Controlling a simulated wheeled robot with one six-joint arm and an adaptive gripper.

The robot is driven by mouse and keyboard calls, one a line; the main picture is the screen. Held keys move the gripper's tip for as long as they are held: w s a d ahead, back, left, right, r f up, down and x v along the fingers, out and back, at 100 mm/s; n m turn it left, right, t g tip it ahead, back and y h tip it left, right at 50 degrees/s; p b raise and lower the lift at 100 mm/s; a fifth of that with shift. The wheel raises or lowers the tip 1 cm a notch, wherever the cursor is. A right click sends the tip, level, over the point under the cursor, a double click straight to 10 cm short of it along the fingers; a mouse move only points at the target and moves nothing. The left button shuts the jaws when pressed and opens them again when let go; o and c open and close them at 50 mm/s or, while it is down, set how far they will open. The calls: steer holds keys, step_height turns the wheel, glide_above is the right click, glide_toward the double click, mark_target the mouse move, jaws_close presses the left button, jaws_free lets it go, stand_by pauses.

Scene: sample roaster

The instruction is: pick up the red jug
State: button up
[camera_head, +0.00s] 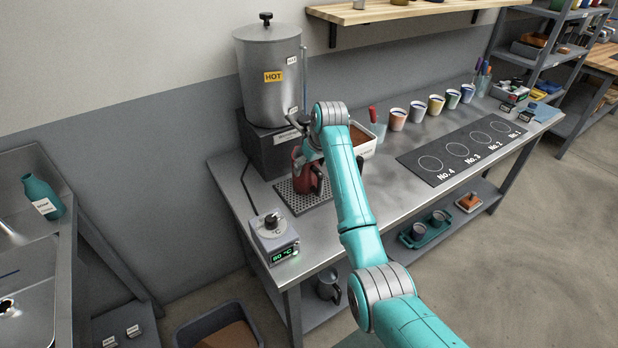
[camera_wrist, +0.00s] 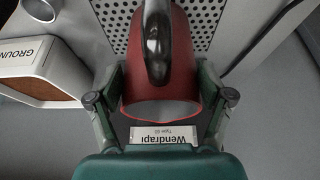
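The red jug (camera_head: 302,180) stands upright on the perforated drip tray beneath the hot-water urn, partly hidden by my arm. My gripper (camera_wrist: 162,85) straddles the jug with one finger close on each side. The views do not show whether the fingers press on it. In the head view my gripper (camera_head: 306,150) is at the jug, its fingers mostly hidden.
The grey urn (camera_head: 270,75) stands just behind the jug. A white bin of brown grounds (camera_head: 361,146) is to the right and also shows in the wrist view (camera_wrist: 40,62). A temperature controller (camera_head: 272,236) sits in front. Several cups line the counter's back.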

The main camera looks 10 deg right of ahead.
steer(key=c, duration=0.7)
steer(key=shift+r, duration=0.3)
steer(key=shift+s+d, duration=0.9)
steer(key=shift+s, duration=1.9)
steer(key=shift+s+d, duration=0.95)
steer(key=shift+s, duration=1.9)
steer(key=shift+s+d, duration=0.9)
steer(key=shift+s, duration=1.9)
